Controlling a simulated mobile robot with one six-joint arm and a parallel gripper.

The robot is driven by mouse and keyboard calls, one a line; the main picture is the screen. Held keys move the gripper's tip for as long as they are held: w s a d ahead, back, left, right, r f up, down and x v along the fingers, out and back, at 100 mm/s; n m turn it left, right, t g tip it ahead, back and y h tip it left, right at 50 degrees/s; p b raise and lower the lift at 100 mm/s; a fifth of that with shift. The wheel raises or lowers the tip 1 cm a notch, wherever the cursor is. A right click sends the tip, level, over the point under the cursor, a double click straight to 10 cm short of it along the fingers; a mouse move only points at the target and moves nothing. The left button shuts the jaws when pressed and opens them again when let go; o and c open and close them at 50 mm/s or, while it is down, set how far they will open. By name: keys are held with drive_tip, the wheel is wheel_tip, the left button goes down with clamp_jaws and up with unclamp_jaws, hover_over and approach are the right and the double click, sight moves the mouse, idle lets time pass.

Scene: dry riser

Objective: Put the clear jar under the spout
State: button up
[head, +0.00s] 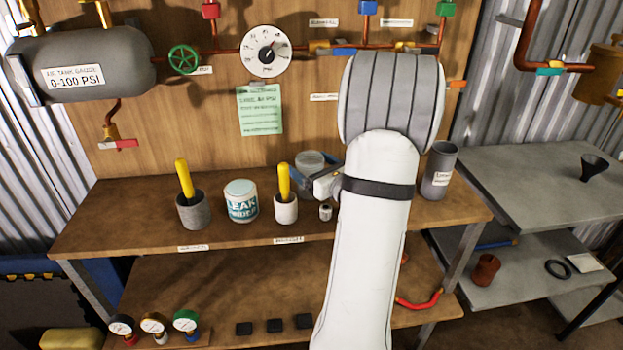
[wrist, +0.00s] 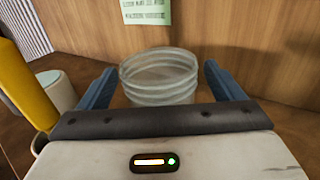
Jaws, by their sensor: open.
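The clear jar (head: 311,160) stands on the upper wooden shelf, partly hidden by my gripper and arm in the head view. In the wrist view the jar (wrist: 158,80) is between the two blue fingers of my gripper (wrist: 158,88). The fingers are spread, one on each side, with a visible gap to the jar. In the head view my gripper (head: 311,182) is at the jar. A copper pipe with a brass valve (head: 112,132) and red handle hangs below the grey air tank. I cannot tell whether this is the spout.
A grey cup (head: 193,212) with a yellow handle, a white leak tub (head: 241,201) and a white cup (head: 286,209) with another yellow handle stand left of the jar. A grey cylinder (head: 438,172) stands right. The shelf's left end is clear.

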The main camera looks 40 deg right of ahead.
drive_tip(key=shift+r, duration=0.1)
drive_tip(key=c, duration=1.2)
